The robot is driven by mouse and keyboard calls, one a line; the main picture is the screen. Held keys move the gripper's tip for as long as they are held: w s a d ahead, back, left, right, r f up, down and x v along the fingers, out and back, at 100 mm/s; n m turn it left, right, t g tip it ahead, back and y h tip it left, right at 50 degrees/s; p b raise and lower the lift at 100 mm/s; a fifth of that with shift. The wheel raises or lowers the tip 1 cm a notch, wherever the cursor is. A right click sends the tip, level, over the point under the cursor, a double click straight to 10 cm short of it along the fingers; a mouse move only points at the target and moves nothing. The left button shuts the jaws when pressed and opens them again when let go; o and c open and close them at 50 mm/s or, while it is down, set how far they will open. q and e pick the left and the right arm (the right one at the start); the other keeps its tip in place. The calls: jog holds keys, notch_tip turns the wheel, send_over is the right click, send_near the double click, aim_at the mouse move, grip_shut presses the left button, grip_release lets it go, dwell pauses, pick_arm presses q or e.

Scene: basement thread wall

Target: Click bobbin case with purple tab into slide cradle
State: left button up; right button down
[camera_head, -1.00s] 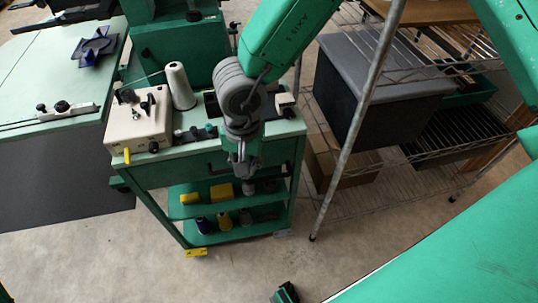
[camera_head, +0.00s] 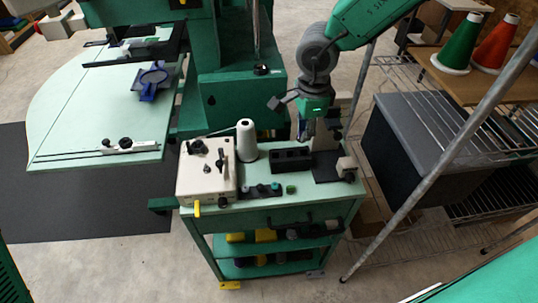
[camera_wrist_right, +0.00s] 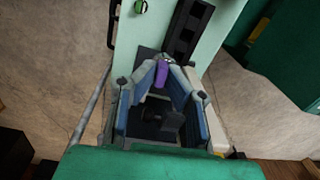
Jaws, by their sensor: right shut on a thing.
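My right gripper (camera_head: 305,132) points down above the right part of the cart top, beside the dark stand. In the right wrist view its blue-grey fingers (camera_wrist_right: 160,63) close in on a purple tab (camera_wrist_right: 161,75), shut on the bobbin case. The case body is mostly hidden by the fingers, and the tab is too small to make out in the head view. A white slide with black knobs (camera_head: 128,145), possibly the cradle, sits on a rail on the pale machine table at left, well apart from the gripper. My left gripper is not in view.
The green cart (camera_head: 267,213) carries a cream winder box (camera_head: 206,171), a white thread cone (camera_head: 246,141) and a black block (camera_head: 291,160). A blue fixture (camera_head: 152,82) lies on the pale table (camera_head: 85,120). A wire shelf with a dark bin (camera_head: 410,145) stands at right.

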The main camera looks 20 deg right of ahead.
pick_arm(q)
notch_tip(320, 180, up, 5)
jog(key=p, duration=0.4)
pick_arm(e)
jog(key=w+d+r+m, duration=0.1)
jog(key=d+r+m, duration=0.1)
jog(key=d+m, duration=0.1)
jog(key=w+d+r+m, duration=0.1)
jog(key=d+r+m, duration=0.1)
jog(key=d+m, duration=0.1)
jog(key=d+r+m+b, duration=0.1)
jog(key=d+r+m, duration=0.1)
jog(key=d+m, duration=0.1)
jog(key=shift+w+d+r+m+h, duration=0.2)
jog(key=shift+w+d+m+h, duration=0.15)
jog(key=shift+m, duration=0.35)
jog(key=b, duration=0.4)
send_over(334, 124)
notch_tip(334, 124, down, 4)
jog(key=shift+d+f, duration=0.1)
jog(key=shift+d, duration=0.05)
jog(key=shift+f, duration=0.3)
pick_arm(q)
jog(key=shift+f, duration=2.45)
pick_arm(e)
jog(key=shift+a+f, duration=0.3)
jog(key=shift+f, duration=0.15)
